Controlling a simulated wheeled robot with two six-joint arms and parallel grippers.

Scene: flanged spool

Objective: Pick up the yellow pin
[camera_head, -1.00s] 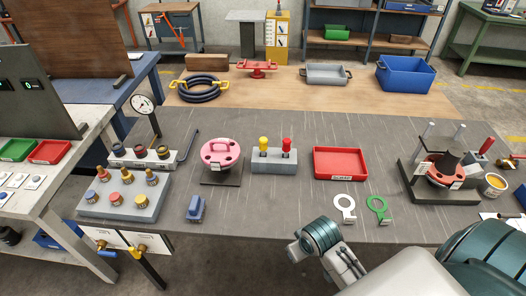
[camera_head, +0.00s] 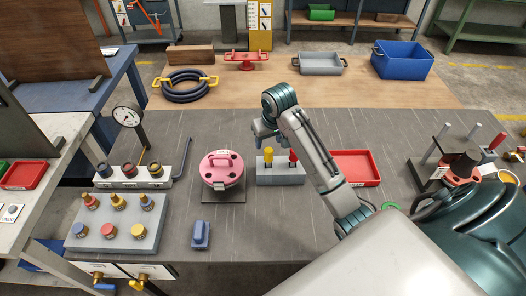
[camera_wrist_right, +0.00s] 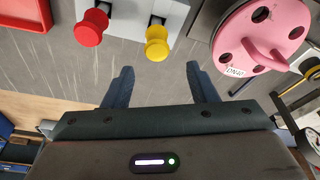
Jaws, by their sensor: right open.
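The yellow pin (camera_head: 268,154) stands upright in a grey block (camera_head: 281,177), beside a red-knobbed pin (camera_head: 293,157). In the right wrist view the yellow pin's round knob (camera_wrist_right: 158,42) lies beyond the fingertips, roughly in line with the gap between them. My right gripper (camera_wrist_right: 160,70) is open with nothing between its fingers. In the head view it hangs over the far side of the block, just behind the yellow pin (camera_head: 262,136). The fingers look apart from the pin. My left gripper is not in view.
A pink flanged spool (camera_head: 221,168) stands left of the block. A red tray (camera_head: 362,168) is to the right, partly behind my right arm. A blue block (camera_head: 201,235) lies in front. A grey stand with several coloured knobs (camera_head: 117,238) is at the left.

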